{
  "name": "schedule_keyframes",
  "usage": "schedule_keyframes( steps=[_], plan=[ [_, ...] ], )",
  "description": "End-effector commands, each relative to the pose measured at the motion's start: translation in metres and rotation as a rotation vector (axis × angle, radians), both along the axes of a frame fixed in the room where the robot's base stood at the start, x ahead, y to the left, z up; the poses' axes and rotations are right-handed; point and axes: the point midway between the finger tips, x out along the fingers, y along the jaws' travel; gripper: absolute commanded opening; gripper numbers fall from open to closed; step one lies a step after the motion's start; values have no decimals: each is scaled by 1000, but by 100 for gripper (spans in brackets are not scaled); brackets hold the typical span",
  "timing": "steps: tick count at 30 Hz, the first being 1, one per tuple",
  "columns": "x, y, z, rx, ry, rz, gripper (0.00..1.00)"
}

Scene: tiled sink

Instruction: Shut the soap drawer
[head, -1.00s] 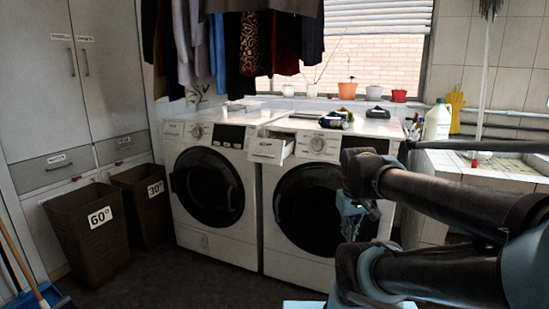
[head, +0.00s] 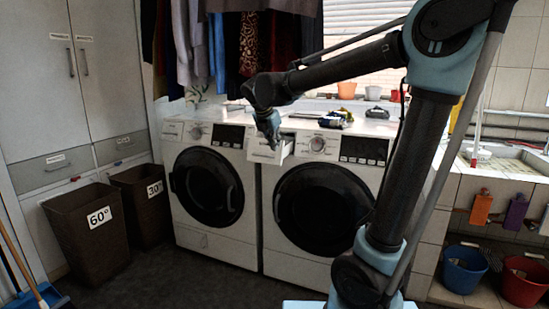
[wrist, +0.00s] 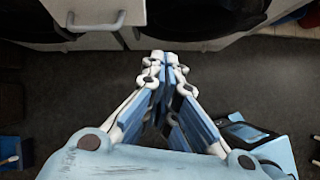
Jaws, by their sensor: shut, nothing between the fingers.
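The soap drawer (head: 262,155) is a white drawer that sticks out from the upper left of the right washing machine (head: 325,155). My gripper (head: 273,144) is shut and empty, pointing down at the drawer in the head view and covering part of it. In the wrist view, the drawer (wrist: 90,10) is at the top left with its grey curved handle (wrist: 95,26) towards me. The shut fingertips (wrist: 165,58) are in front of and to the right of the drawer front, with a gap showing between. Whether they touch it cannot be told from the head view.
A second washing machine (head: 205,185) stands to the left. Clothes (head: 262,45) hang above the machines. Small items (head: 335,118) lie on the right machine's top. Brown baskets (head: 90,225) stand at the left, and a tiled sink (head: 500,165) is at the right.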

Motion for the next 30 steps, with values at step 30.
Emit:
schedule_keyframes(
  steps=[30],
  plan=[
    [82, 18, -75, -111, 0, 187, 0]
  ],
)
